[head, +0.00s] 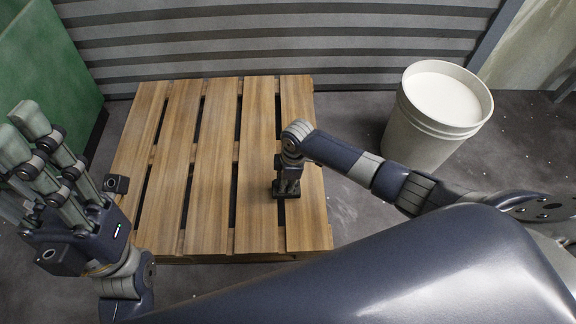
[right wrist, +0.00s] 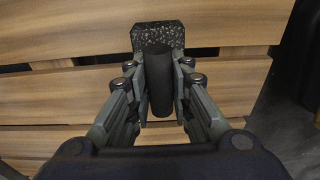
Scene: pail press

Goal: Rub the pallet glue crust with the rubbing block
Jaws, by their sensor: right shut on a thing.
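The wooden pallet (head: 210,160) lies on the floor, its slats running away from me. My right gripper (head: 287,181) is over the right-hand slats, pointing down, shut on the rubbing block. The rubbing block (head: 286,194) is dark and sits at the slat surface; in the right wrist view its speckled grey base (right wrist: 158,36) and dark cylindrical handle (right wrist: 158,82) show, the handle between the fingers. I cannot make out any glue crust; it may be hidden under the block. My left gripper (head: 35,150) is at the left, fingers up and spread apart, empty.
A white pail (head: 425,130) with white contents stands on the floor to the right of the pallet. A ribbed grey wall (head: 270,45) closes the back. A green panel (head: 45,70) stands at the left. Dark gaps separate the slats.

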